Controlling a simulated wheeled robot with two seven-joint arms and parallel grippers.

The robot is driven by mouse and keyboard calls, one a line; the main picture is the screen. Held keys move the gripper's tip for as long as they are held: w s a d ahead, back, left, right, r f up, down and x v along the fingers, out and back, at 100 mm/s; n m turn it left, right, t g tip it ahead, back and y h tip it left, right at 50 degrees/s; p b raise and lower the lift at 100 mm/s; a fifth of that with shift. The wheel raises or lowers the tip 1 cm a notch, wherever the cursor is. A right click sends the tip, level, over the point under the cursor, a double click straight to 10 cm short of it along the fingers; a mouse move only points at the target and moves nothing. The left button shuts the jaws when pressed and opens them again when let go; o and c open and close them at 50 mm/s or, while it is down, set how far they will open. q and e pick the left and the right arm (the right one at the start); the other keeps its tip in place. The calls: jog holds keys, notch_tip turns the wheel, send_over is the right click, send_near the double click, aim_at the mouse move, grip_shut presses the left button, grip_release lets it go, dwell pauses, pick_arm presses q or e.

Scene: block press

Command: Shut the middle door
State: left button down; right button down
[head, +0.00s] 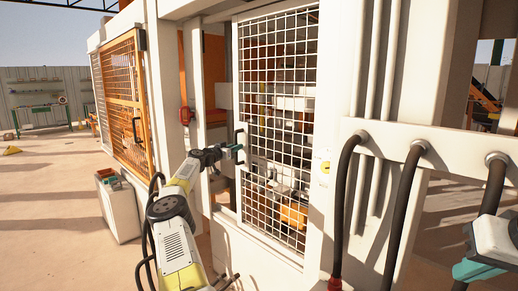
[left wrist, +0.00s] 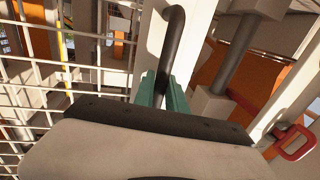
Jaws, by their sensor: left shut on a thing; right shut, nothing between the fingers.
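The middle door (head: 278,110) is a white frame with white wire mesh, in the centre of the head view. It stands ajar, with a gap between its left edge and the post on the left. Its dark handle (head: 239,140) is on the left edge of the door and also shows in the left wrist view (left wrist: 173,45). My left gripper (head: 236,147) has its green fingers (left wrist: 163,92) shut on the handle. My right gripper (head: 480,268) is only partly in view at the lower right, away from the door.
An orange mesh door (head: 125,95) stands to the left. A grey bin (head: 118,205) stands on the floor at left. Thick black hoses (head: 402,205) hang at the right.

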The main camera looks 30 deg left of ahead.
pick_arm(q)
jog(key=c, duration=1.4)
grip_release()
jog(key=shift+o, duration=0.2)
jog(key=shift+s, duration=0.1)
jog(key=s+a, duration=0.1)
jog(key=s, duration=0.6)
jog(key=shift+s, duration=0.25)
